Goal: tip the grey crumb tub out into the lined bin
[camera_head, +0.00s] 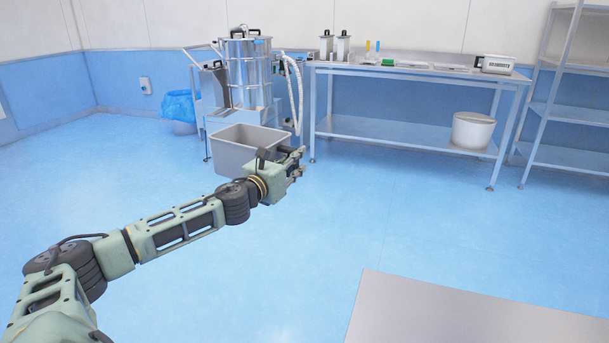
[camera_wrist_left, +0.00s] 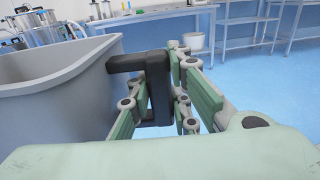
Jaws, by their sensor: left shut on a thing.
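The grey crumb tub (camera_head: 231,158) is upright beside my left gripper in the head view. Its grey wall and rim (camera_wrist_left: 55,95) fill the left of the left wrist view. My left gripper (camera_head: 294,165) is shut on the tub's black handle (camera_wrist_left: 150,75), at the tub's right side. No crumbs show in the part of the tub I see, and its floor is hidden. The lined bin (camera_head: 181,107), with a blue bag over its rim, stands on the floor behind and left of the tub, apart from it. My right gripper is out of view.
A steel machine (camera_head: 248,75) on a frame stands behind the tub. A steel table (camera_head: 400,136) holds small containers, with a white bucket (camera_head: 472,130) on its lower shelf. Shelving stands at right. A grey surface (camera_head: 450,315) fills the lower right. The blue floor at left is clear.

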